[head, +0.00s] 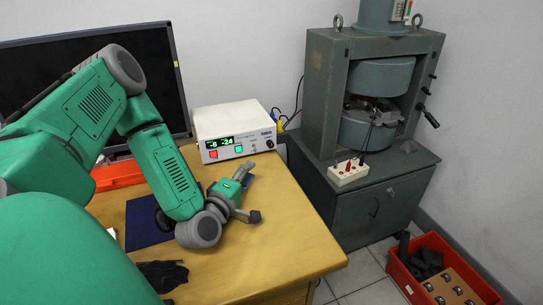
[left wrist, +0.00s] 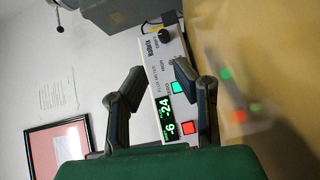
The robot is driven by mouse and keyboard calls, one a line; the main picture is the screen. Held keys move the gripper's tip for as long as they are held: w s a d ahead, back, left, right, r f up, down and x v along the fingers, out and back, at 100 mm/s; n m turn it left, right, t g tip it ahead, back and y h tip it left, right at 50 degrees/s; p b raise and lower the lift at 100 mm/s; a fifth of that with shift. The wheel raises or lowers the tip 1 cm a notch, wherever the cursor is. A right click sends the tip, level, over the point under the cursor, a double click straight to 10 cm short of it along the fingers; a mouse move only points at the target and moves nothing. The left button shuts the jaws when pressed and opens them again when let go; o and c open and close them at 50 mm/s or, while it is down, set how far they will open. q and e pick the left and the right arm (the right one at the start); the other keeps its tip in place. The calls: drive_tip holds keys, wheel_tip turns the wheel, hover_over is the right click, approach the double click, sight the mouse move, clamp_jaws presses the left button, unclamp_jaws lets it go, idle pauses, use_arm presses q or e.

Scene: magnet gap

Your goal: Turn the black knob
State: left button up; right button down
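The black knob (head: 270,143) is on the right end of the front panel of a white box-shaped instrument (head: 232,118) at the back of the wooden table. The knob also shows in the left wrist view (left wrist: 165,34), beyond the fingertips. The instrument has a lit green display (head: 219,142), a red button (head: 213,154) and a green button (head: 238,149). My left gripper (head: 246,169) is in front of the panel, low over the table and apart from the knob. In the left wrist view its two fingers (left wrist: 157,72) are spread with nothing between them. My right gripper is out of view.
A dark monitor (head: 60,75) stands behind my left arm. A blue mat (head: 143,222), an orange box (head: 118,176) and black gloves (head: 163,274) are on the wooden table (head: 275,235). A grey press (head: 365,95) stands to the right. The table's right part is clear.

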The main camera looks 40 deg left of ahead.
sight(270, 147)
use_arm(q)
drive_tip(key=shift+w+a+f, duration=0.35)
drive_tip(key=shift+a+f, duration=0.05)
drive_tip(key=shift+a, duration=0.1)
drive_tip(key=x, duration=0.4)
drive_tip(key=b+x, duration=0.1)
drive_tip(key=x, duration=0.6)
drive_tip(key=shift+w+d, duration=0.15)
drive_tip(key=shift+w, duration=0.3)
drive_tip(key=shift+w+a, duration=0.45)
drive_tip(key=shift+w, duration=0.1)
drive_tip(key=shift+d, duration=0.1)
drive_tip(key=shift+d, duration=0.15)
clamp_jaws()
